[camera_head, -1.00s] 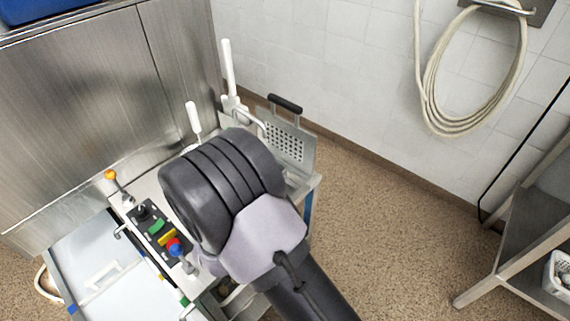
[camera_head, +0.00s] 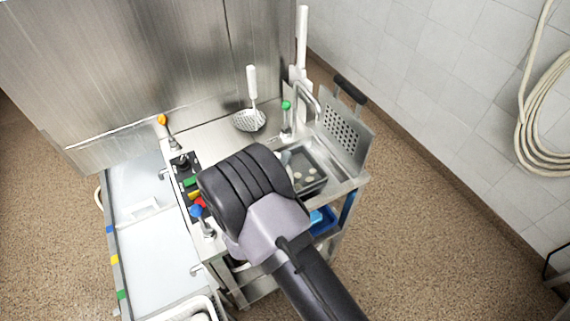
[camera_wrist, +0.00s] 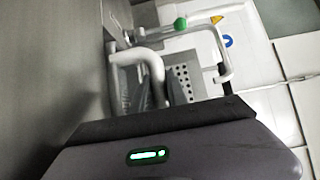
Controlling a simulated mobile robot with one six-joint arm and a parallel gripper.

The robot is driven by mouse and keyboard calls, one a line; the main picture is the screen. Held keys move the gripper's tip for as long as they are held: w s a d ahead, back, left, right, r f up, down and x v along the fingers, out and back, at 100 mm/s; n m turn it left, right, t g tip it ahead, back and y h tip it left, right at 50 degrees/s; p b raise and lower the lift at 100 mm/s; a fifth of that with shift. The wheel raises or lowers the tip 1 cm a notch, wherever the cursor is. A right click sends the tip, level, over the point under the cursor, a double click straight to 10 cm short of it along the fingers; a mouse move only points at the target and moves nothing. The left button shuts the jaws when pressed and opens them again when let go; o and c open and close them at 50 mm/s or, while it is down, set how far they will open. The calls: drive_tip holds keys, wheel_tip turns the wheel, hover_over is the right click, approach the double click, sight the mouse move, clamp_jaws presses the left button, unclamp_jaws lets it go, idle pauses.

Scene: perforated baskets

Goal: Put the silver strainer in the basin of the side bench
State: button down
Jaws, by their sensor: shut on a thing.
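A silver strainer (camera_head: 249,121), a round perforated bowl with a white handle, rests at the back of the side bench (camera_head: 215,140) by the steel wall. The basin (camera_head: 316,184) is at the bench's right end, dark inside, with pale round things in it. My gripper's dark wrist covers the basin's left side in the head view. What look like my grey fingers (camera_wrist: 157,94) show in the wrist view, pointing toward the tap area. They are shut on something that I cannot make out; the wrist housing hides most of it.
A bent tap (camera_head: 309,98) and a green-topped post (camera_head: 286,112) stand behind the basin. A perforated plate (camera_head: 345,128) with a black handle stands upright at its right. Levers and coloured buttons (camera_head: 190,185) line the bench's left. A blue container (camera_head: 322,221) sits below.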

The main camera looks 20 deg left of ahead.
drive_tip(key=shift+f+b, duration=0.55)
drive_tip(key=shift+b, duration=0.55)
drive_tip(key=c, duration=1.3)
unclamp_jaws()
drive_tip(key=shift+r+p, duration=0.3)
drive_tip(key=shift+p, duration=0.15)
drive_tip(key=shift+s+r+p, duration=0.45)
drive_tip(key=shift+r+p, duration=0.05)
drive_tip(key=shift+p, duration=0.45)
drive_tip(key=s, duration=0.3)
drive_tip(key=s+p, duration=0.1)
drive_tip(key=s, duration=0.7)
drive_tip(key=shift+a+f, duration=0.15)
drive_tip(key=shift+a, duration=0.15)
